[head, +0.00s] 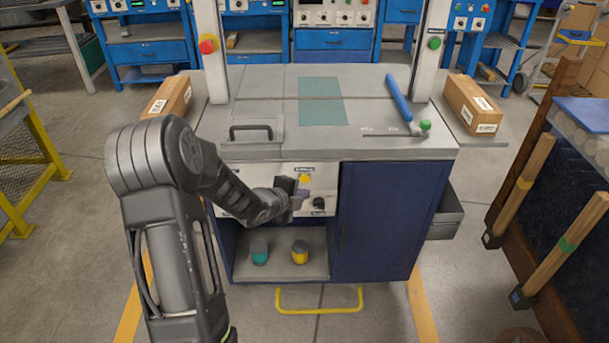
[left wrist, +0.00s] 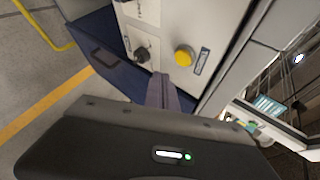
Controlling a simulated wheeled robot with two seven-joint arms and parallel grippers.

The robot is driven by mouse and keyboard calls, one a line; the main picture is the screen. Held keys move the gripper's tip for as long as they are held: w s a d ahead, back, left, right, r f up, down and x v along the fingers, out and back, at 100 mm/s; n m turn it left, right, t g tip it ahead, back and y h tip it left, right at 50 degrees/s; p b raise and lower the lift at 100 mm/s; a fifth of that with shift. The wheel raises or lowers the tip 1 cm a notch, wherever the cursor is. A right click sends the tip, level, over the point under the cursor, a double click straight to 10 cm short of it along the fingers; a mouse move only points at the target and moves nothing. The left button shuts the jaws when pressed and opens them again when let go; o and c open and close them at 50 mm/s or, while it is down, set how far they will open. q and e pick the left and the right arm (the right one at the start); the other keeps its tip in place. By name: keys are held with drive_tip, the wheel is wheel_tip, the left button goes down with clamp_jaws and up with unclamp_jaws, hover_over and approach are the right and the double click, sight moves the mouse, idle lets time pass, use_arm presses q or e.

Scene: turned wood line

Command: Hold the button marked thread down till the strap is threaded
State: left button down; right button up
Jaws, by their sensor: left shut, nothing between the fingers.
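A yellow button (head: 305,179) stands out from the light control panel (head: 322,182) on the front of the machine, with a small blue label above it. The button also shows in the left wrist view (left wrist: 183,56), next to a blue label too small to read. A black knob (head: 319,203) sits lower on the panel, also in the left wrist view (left wrist: 141,55). My left gripper (head: 298,197) is shut and empty, pointing at the panel just below the yellow button. In the left wrist view its fingertips (left wrist: 159,78) look clear of the button. I cannot make out a strap.
Brown boxes lie at the left (head: 168,97) and right (head: 473,104) of the grey machine top (head: 260,90). A blue bar (head: 398,96) lies on the top. Two jars stand in the open shelf (head: 280,265). A yellow floor handle (head: 318,309) sticks out below.

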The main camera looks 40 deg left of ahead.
sight(304, 178)
use_arm(q)
drive_tip(key=shift+w+a, duration=0.75)
drive_tip(key=shift+w, duration=0.3)
drive_tip(key=shift+w+a, duration=0.1)
idle(1.3)
drive_tip(key=shift+w+a, duration=0.15)
drive_tip(key=shift+w, duration=0.05)
drive_tip(key=shift+w+a, duration=0.25)
drive_tip(key=shift+w, duration=0.05)
idle(1.7)
drive_tip(key=shift+s, duration=0.1)
drive_tip(key=shift+s+d+b, duration=0.5)
idle(0.3)
